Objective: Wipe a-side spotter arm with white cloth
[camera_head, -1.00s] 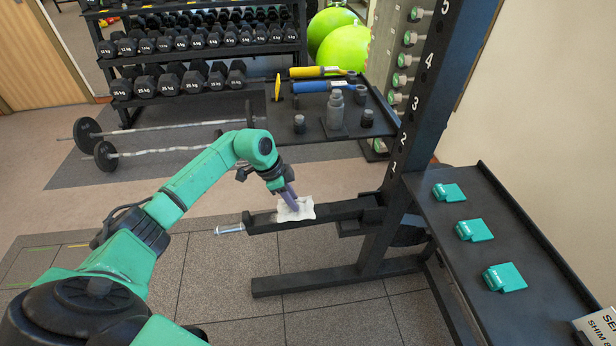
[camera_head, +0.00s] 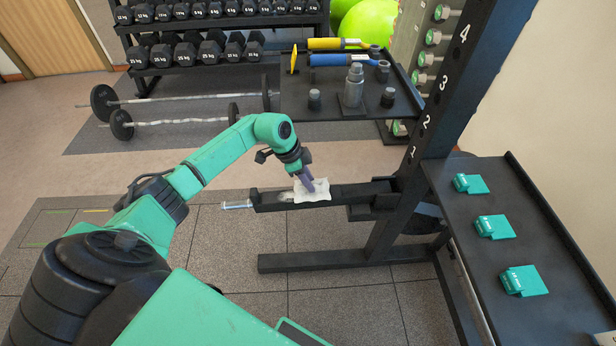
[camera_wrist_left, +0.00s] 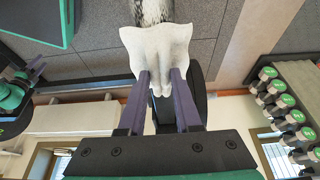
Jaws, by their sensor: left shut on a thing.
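The spotter arm (camera_head: 345,192) is a black horizontal bar with a silver pin end at its left, fixed to the black rack upright on the right. A pale, whitish patch shows on its top left of the cloth. The white cloth (camera_head: 312,193) lies over the middle of the bar and drapes over its front side. My left gripper (camera_head: 307,181) points down onto the bar, its purple fingers shut on the cloth. In the left wrist view the cloth (camera_wrist_left: 157,50) is bunched between the two fingers (camera_wrist_left: 160,90). My right gripper is not in view.
A black shelf (camera_head: 540,240) with several green clip-like blocks stands at the right. A black tray (camera_head: 325,100) behind the arm holds yellow and blue tools and dark cylinders. Barbells (camera_head: 180,122) lie on the floor at the back left, before a dumbbell rack.

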